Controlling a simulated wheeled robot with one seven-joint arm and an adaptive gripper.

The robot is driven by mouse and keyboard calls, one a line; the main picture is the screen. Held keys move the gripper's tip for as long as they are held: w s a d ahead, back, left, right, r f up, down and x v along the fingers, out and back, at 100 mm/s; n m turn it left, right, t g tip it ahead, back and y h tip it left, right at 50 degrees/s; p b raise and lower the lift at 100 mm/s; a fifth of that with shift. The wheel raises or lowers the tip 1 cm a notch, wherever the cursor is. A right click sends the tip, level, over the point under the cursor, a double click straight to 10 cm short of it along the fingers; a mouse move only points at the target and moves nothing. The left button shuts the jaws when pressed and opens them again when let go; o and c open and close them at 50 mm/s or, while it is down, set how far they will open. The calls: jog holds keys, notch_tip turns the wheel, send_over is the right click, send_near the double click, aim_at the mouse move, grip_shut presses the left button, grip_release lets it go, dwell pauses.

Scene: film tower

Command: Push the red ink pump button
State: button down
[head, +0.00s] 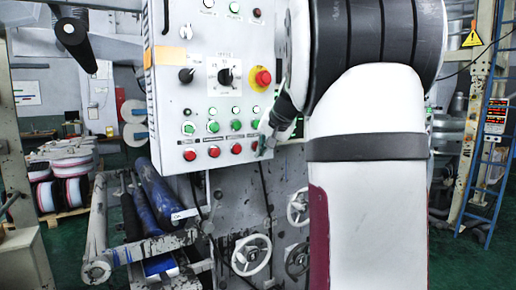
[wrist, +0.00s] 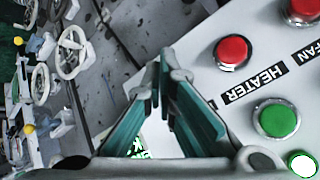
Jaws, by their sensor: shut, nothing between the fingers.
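A row of red buttons runs along the bottom of the grey control panel in the head view: the far left one (head: 189,154), the second (head: 214,151), the third (head: 236,148) and one at the right near my gripper. Their labels are too small to read there, so I cannot tell which is the ink pump button. My gripper (head: 263,148) is shut and empty at the panel's lower right corner. In the wrist view its fingertips (wrist: 160,75) meet at the panel edge, beside a red button (wrist: 233,50) near the label HEATER. Contact is unclear.
Green buttons (head: 213,127) sit above the red row; one shows in the wrist view (wrist: 277,120). A red emergency knob (head: 263,78) on yellow and a black selector (head: 225,76) are higher. Handwheels (head: 251,255) and blue rollers (head: 160,195) lie below the panel.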

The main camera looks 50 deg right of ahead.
jog(key=shift+w+d, duration=0.1)
jog(key=shift+w, duration=0.4)
dwell(0.5)
jog(key=shift+s, duration=0.2)
jog(key=shift+s+a, duration=0.2)
jog(key=shift+s, duration=0.55)
jog(key=s, duration=0.2)
jog(key=s+a+p, duration=0.1)
jog(key=s, duration=0.1)
jog(key=shift+s+a, duration=0.1)
jog(key=shift+s, duration=0.3)
dwell(1.1)
